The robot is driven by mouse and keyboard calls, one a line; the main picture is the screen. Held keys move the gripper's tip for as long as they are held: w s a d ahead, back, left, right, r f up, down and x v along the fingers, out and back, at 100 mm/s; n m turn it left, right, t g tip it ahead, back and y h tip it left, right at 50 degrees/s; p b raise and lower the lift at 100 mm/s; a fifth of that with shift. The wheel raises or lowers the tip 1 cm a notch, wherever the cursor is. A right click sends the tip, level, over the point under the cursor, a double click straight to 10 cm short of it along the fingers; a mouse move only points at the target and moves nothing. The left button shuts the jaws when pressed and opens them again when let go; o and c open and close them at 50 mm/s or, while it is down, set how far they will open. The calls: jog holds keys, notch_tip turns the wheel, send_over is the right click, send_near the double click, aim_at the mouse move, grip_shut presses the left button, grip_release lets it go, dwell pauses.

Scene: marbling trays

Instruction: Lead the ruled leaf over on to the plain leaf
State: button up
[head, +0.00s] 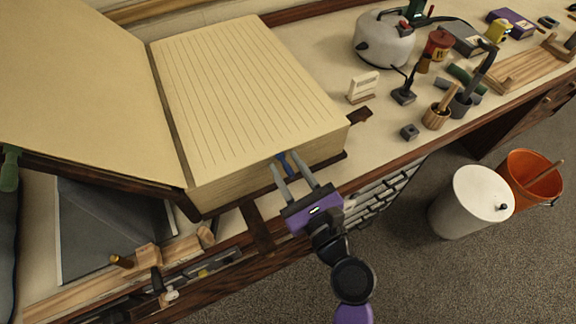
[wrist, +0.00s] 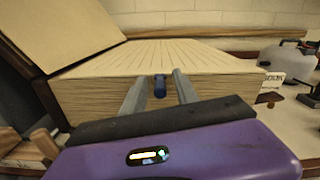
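A big open book lies on the bench. The ruled leaf (head: 240,85) lies flat on top of its thick right-hand page block (head: 265,170). The plain leaf (head: 75,75) is on the left, sloping up to the left; part of it shows in the wrist view (wrist: 60,35). A small blue tab (wrist: 159,88) sticks out at the ruled leaf's front edge. My gripper (head: 288,161) is open at that edge, its two grey fingers pointing at the book. The tab lies between the fingers, with gaps on both sides in the wrist view.
A grey kettle-like vessel (head: 384,42), a small cream card stand (head: 362,86) and several pots with tools stand right of the book. A wooden rail (head: 180,250) runs along the front left. A white bin (head: 470,200) and an orange bucket (head: 535,178) stand on the floor.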

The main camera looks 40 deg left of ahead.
jog(key=shift+c, duration=0.3)
grip_shut()
dwell(1.1)
